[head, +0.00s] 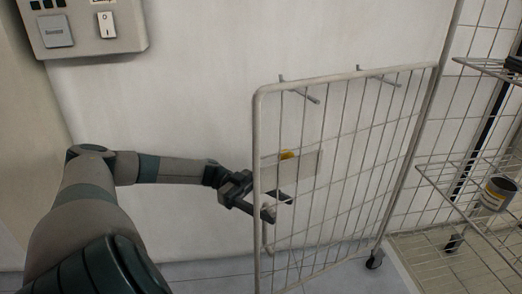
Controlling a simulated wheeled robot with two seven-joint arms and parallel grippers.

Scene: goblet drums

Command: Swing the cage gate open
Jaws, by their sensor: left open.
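The cage gate (341,78) is a pale wire mesh panel in a rounded tube frame, in the middle of the head view. It stands at an angle to the wall, and its right side meets the wire cage (480,62). My left gripper (280,207) is open at the gate's free left upright, about mid-height. Its fingers reach past the upright and show partly through the mesh. I cannot tell whether they touch it. A pale plate with a yellow spot (288,155) shows at the mesh above the gripper. My right gripper is out of view.
Wire shelves (470,165) in the cage at right hold a grey can with a yellow label (496,194). A caster (375,260) stands below the gate's right side. A wall box with a switch (107,26) is at upper left.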

